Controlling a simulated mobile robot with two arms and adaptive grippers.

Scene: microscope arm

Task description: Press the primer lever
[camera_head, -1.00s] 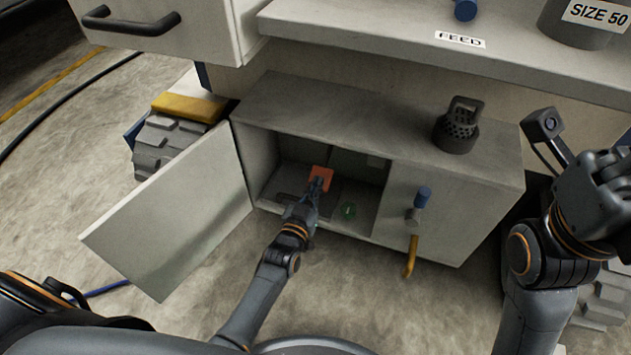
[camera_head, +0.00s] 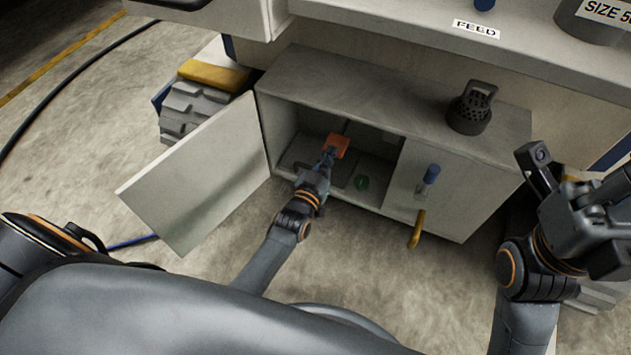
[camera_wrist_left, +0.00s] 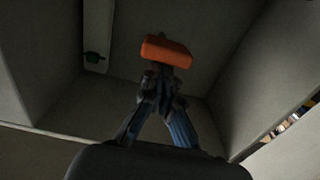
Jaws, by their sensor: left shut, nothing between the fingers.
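The primer lever appears to be the orange-red block (camera_head: 337,146) inside the open cabinet; it also shows as an orange block in the left wrist view (camera_wrist_left: 166,50). My left gripper (camera_head: 328,157) reaches into the cabinet opening from the front. Its fingers are shut with nothing between them, and its tips (camera_wrist_left: 160,75) are right at the near side of the orange block. I cannot tell whether they touch it. The lever's mount is hidden behind the gripper. My right gripper (camera_head: 600,215) is raised at the right edge, away from the cabinet, with its fingers unclear.
The cabinet door (camera_head: 200,178) stands open on the left. A blue-topped valve (camera_head: 431,175) and yellow handle (camera_head: 417,229) are on the cabinet front. A dark perforated object (camera_head: 470,108) stands on top.

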